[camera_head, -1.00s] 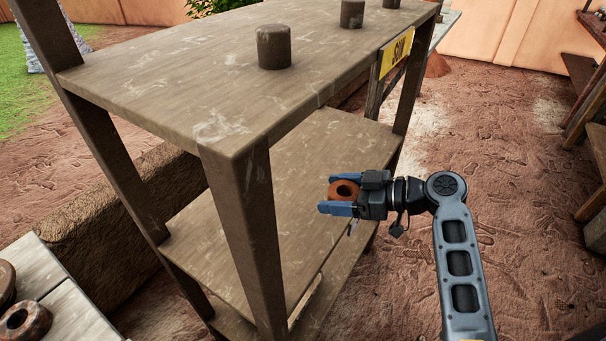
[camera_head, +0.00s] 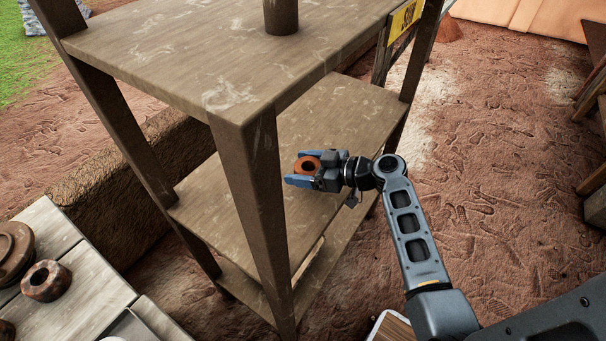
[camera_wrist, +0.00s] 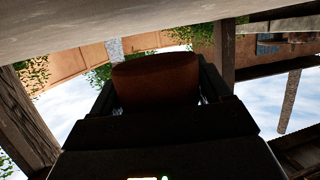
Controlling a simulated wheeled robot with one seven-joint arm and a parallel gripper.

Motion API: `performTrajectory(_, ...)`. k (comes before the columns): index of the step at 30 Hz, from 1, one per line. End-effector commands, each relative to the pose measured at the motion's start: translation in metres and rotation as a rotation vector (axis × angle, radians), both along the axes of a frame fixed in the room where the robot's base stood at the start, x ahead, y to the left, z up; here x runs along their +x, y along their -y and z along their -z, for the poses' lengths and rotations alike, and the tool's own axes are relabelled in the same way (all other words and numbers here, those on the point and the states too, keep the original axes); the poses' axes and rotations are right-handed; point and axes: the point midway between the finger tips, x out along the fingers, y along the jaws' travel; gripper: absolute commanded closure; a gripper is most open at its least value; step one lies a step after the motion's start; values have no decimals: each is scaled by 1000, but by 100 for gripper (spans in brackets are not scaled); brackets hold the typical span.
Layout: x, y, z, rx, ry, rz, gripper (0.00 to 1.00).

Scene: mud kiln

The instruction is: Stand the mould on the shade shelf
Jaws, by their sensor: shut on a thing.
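A reddish-brown ring-shaped mould (camera_head: 299,163) with a dark hole sits between the blue fingers of my gripper (camera_head: 296,170), which is shut on it. In the wrist view the mould (camera_wrist: 155,80) fills the space between the jaws. In the head view my gripper overlaps the middle board (camera_head: 345,108) of a wooden shelf unit, below the level of its top board (camera_head: 190,55). The gap between mould and middle board is hard to judge. No label saying shade shows.
A yellow sign reading SUN (camera_head: 404,20) hangs at the top board's right end. A dark cylinder (camera_head: 281,15) stands on the top board. A front post (camera_head: 255,200) stands left of my gripper. Ring-shaped pieces (camera_head: 47,281) lie on a table at lower left. The visible middle board is bare.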

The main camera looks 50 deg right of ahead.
Motion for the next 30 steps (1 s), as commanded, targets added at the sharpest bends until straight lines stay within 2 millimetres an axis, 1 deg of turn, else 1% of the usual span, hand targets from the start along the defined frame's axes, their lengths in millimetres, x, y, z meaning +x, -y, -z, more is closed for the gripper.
performTrajectory(3,-1,1,17,3,-1,3,68)
performTrajectory(7,0,1,30,2,1,2,68)
performTrajectory(20,0,0,36,0,1,-1,68)
performTrajectory(21,0,0,35,1,1,-1,20)
performTrajectory(27,0,0,35,0,0,0,1)
performTrajectory(30,0,0,35,1,0,0,0)
